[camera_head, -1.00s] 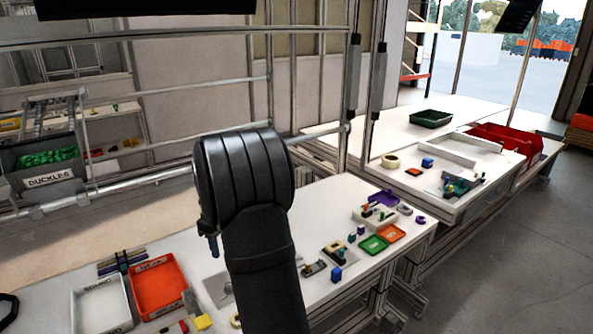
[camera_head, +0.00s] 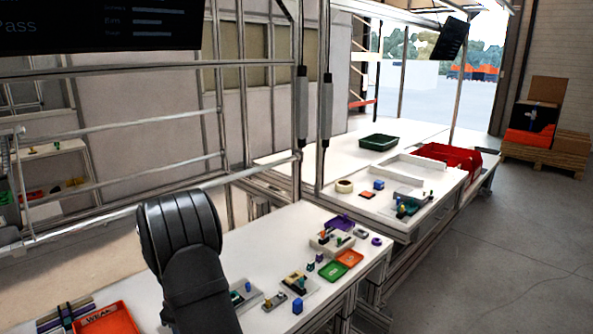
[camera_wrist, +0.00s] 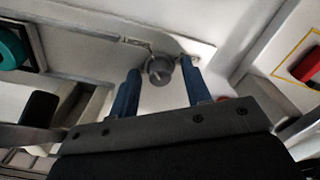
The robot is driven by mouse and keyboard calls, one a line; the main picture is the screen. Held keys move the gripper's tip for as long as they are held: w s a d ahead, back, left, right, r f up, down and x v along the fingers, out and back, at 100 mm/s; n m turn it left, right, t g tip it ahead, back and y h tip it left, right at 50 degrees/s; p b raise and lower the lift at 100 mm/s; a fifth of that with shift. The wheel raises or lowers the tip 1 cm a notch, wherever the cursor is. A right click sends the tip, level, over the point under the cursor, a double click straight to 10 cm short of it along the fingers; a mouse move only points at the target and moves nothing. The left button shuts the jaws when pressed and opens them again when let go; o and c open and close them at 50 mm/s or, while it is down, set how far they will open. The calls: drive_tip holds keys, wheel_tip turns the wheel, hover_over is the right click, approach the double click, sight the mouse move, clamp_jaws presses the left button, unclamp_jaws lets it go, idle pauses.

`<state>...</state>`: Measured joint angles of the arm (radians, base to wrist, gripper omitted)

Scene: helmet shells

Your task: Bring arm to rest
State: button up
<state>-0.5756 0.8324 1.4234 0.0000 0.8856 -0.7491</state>
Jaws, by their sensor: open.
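My gripper (camera_wrist: 160,90) shows in the wrist view with two blue fingers set well apart. A round grey knob-like part (camera_wrist: 160,69) appears beyond and between the fingertips; I cannot tell its distance, and nothing is seen gripped. In the head view my dark arm rises at the lower left over the white workbench (camera_head: 263,258); my gripper does not show there.
An orange tray (camera_head: 106,320) lies at the bench's lower left. A green tray (camera_head: 333,271) and small parts lie right of my arm. A second table holds a dark green bin (camera_head: 378,142) and red bins (camera_head: 450,155). Metal frame posts stand behind the bench.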

idle(0.3)
wheel_tip(320, 180, up, 17)
wheel_tip(320, 180, down, 17)
drive_tip(key=shift+f, duration=0.15)
drive_tip(key=m, duration=0.8)
drive_tip(key=shift+m, duration=0.4)
drive_tip(key=m, duration=0.3)
drive_tip(key=shift+m, duration=0.4)
drive_tip(key=m, duration=0.4)
